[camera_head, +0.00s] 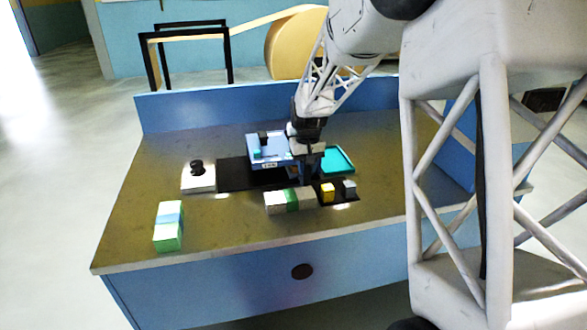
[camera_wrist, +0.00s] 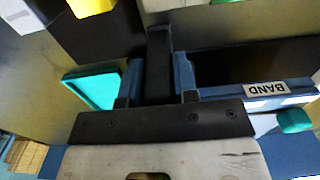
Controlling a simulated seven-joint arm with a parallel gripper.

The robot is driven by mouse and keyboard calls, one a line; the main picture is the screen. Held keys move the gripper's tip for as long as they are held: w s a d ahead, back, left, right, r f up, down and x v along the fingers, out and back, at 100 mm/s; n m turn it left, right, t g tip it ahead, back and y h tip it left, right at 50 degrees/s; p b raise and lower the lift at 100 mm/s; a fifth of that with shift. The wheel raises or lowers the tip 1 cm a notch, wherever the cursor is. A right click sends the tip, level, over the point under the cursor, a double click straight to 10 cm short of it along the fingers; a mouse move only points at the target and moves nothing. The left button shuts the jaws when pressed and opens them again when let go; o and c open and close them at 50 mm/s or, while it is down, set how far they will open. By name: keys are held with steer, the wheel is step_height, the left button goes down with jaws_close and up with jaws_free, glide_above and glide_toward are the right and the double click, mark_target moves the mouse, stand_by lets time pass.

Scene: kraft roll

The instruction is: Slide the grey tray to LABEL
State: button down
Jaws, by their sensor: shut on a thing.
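My gripper (camera_head: 308,172) points down at the middle of the table, just right of the blue station. In the wrist view its fingers (camera_wrist: 158,82) are shut on a dark upright piece (camera_wrist: 158,62). I cannot tell whether this piece belongs to the grey tray; no tray is clearly grey in either view. The blue station (camera_head: 268,152) has a white sign reading BAND (camera_wrist: 268,88), close to the right of the gripper in the wrist view. I can read no LABEL sign.
A teal tray (camera_head: 339,159) lies right of my gripper. In front stand a white, green and grey block row (camera_head: 291,200), a yellow block (camera_head: 327,192) and a small grey block (camera_head: 349,188). A white base with a black knob (camera_head: 199,182) is left.

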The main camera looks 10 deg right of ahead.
steer(key=shift+d, duration=0.35)
steer(key=c, duration=0.9)
jaws_free()
steer(key=shift+r, duration=0.1)
steer(key=shift+r, duration=3.8)
steer(key=shift+s, duration=0.1)
